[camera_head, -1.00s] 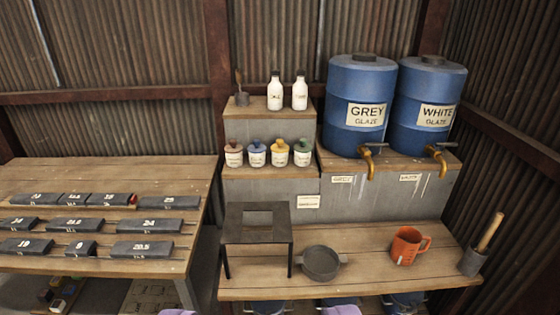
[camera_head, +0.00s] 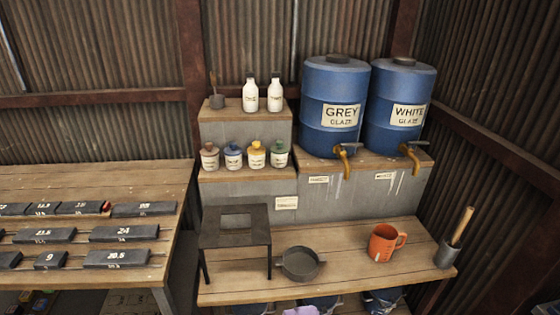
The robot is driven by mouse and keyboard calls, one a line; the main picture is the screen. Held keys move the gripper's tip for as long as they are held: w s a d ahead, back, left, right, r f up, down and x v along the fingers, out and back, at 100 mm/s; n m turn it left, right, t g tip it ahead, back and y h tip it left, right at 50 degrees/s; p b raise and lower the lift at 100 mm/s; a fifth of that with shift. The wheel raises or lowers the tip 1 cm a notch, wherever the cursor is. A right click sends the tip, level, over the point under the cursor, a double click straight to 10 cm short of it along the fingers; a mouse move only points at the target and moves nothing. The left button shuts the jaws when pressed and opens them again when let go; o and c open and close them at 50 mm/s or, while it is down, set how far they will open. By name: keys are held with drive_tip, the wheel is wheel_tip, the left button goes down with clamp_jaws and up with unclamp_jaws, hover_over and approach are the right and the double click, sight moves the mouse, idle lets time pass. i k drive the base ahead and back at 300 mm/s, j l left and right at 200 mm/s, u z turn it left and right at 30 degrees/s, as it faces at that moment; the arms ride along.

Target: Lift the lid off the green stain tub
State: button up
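The green stain tub (camera_head: 279,159) is a small white tub with a label and a green lid (camera_head: 279,146) seated on top. It stands at the right end of a row of tubs on the lower wooden step (camera_head: 248,175) of the shelf. Beside it to the left are a tub with a yellow lid (camera_head: 257,158), one with a blue lid (camera_head: 233,159) and one with a red-brown lid (camera_head: 210,160). My gripper does not show in the view.
Blue glaze barrels (camera_head: 333,105) with brass taps stand right of the tubs. Two white bottles (camera_head: 250,95) stand on the step above. Below are a black stand (camera_head: 236,240), a grey sieve-like pan (camera_head: 300,265) and an orange jug (camera_head: 383,245). A table with dark blocks is at left.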

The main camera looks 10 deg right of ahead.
sight(279, 148)
drive_tip(key=i+l, duration=0.15)
drive_tip(key=i, duration=0.4)
drive_tip(key=i+l, duration=0.2)
drive_tip(key=i, duration=0.35)
drive_tip(key=i+l, duration=0.15)
drive_tip(key=i, duration=0.4)
drive_tip(key=i+l, duration=0.15)
drive_tip(key=i, duration=0.4)
